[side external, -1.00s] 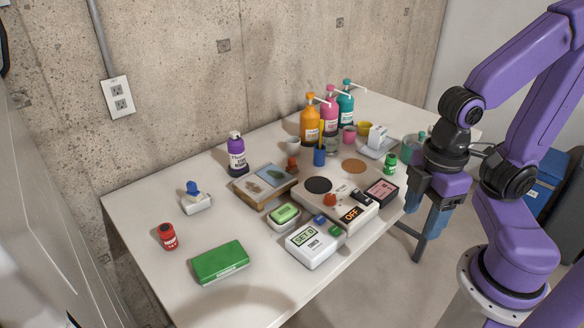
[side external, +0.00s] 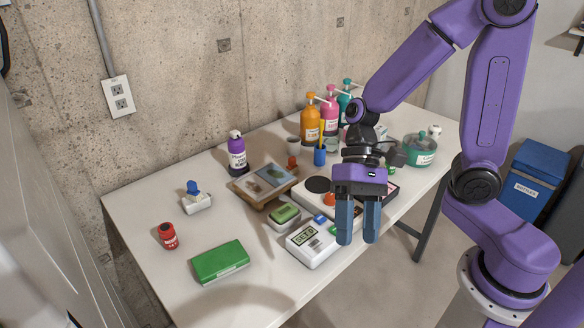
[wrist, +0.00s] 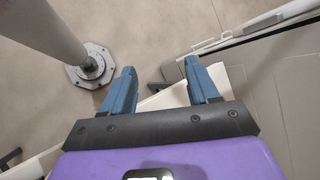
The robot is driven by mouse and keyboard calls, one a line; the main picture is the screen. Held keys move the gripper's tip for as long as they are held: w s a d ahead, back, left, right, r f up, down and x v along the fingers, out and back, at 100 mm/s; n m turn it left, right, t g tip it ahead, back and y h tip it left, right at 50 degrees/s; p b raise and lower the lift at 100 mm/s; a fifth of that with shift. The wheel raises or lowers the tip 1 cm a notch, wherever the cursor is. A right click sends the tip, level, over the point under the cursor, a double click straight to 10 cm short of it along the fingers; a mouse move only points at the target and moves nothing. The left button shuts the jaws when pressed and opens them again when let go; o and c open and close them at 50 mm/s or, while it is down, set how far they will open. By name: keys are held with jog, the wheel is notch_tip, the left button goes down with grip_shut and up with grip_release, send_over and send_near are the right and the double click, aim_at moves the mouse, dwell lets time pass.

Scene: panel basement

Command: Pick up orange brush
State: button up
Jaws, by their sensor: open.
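I cannot clearly make out an orange brush. A thin yellow-orange handle (side external: 321,134) stands up from a small blue cup (side external: 319,157) in the middle of the table; it may be the brush, but it is too small to tell. My gripper (side external: 358,238) is open and empty, pointing down near the front edge of the table, to the right of and nearer than the blue cup. In the wrist view my gripper's blue fingers (wrist: 159,68) are apart with nothing between them, and no brush shows there.
Pump bottles, orange (side external: 310,122) and pink (side external: 329,115) among them, stand behind the blue cup. A purple bottle (side external: 237,155), a wooden tray (side external: 245,192), a white box (side external: 310,250) and a green case (side external: 220,262) lie to the left.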

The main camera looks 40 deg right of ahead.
aim_at(293, 158)
jog(key=w+f+m+t+y, duration=0.1)
jog(key=w+m+t+y, duration=0.5)
jog(key=w+m+t, duration=0.95)
jog(key=w+d+f+m+t+h, duration=0.1)
jog(key=w+d+f+m+h, duration=0.1)
jog(key=d+m+h, duration=0.2)
jog(key=w+d+f+m+t+h, duration=0.1)
jog(key=w+d+f+m+h, duration=0.1)
jog(key=d+m, duration=0.6)
jog(key=w+d+f+m+t+h, duration=0.1)
jog(key=w+d+f+m+h, duration=0.2)
jog(key=d+m+h, duration=0.3)
jog(key=shift+d+f+m+t, duration=0.15)
jog(key=shift+d+m, duration=0.1)
jog(key=shift+d, duration=0.7)
jog(key=shift+d+f+m+t, duration=0.1)
jog(key=shift+d+m, duration=0.1)
jog(key=shift+d, duration=0.7)
jog(key=shift+w+d, duration=0.1)
jog(key=x, duration=1.7)
jog(key=shift+f, duration=0.1)
jog(key=shift+c, duration=0.3)
